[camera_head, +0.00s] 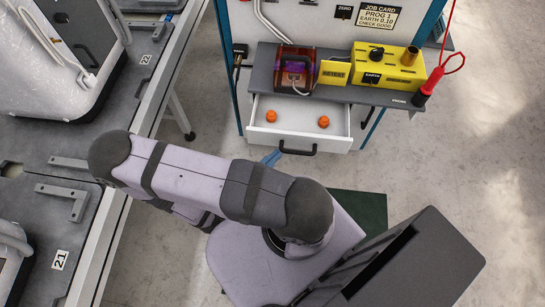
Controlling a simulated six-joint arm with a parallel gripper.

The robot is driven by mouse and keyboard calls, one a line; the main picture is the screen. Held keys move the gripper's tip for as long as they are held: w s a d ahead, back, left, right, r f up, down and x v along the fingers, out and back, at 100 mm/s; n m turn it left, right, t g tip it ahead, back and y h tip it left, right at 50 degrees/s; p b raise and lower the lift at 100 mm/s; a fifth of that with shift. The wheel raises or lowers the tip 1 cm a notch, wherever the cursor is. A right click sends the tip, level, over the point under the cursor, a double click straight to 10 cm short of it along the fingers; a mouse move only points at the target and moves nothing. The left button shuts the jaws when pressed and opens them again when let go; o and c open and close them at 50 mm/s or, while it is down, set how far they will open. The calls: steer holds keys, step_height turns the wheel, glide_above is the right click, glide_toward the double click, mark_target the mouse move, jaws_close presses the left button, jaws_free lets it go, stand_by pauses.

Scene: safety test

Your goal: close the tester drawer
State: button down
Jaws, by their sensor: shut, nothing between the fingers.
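The tester drawer (262,138) is white and stands open below the grey worktop, pulled out toward me. Two orange round pieces lie inside it. Its dark handle (298,151) is on the front face. A small blue tip, which looks like the end of my gripper (271,158), shows just left of the handle and close to it. I cannot tell whether they touch. It looks shut and empty. My arm hides the rest of the gripper and wrist.
On the worktop (385,96) above the drawer stand a dark red tester box (296,66) and a yellow unit (388,66). A red probe (424,92) with a cord is at its right end. A grey fixture table (110,112) runs along the left. Floor right of the drawer is clear.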

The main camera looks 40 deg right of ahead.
mark_target(258, 135)
steer(key=w+d+b, duration=0.1)
steer(key=w+d, duration=0.9)
steer(key=shift+w+d, duration=0.15)
steer(key=shift+d, duration=0.05)
steer(key=shift+w+d+r, duration=0.1)
steer(key=shift+w+d, duration=0.15)
steer(key=shift+w, duration=0.05)
steer(key=shift+a, duration=0.35)
steer(key=v, duration=0.3)
steer(key=b+v, duration=0.1)
steer(key=v, duration=0.3)
steer(key=f+v, duration=0.1)
steer(key=v, duration=0.3)
steer(key=shift+s+a, duration=0.15)
steer(key=shift+a, duration=0.2)
steer(key=shift+v, duration=0.9)
steer(key=shift+r, duration=0.1)
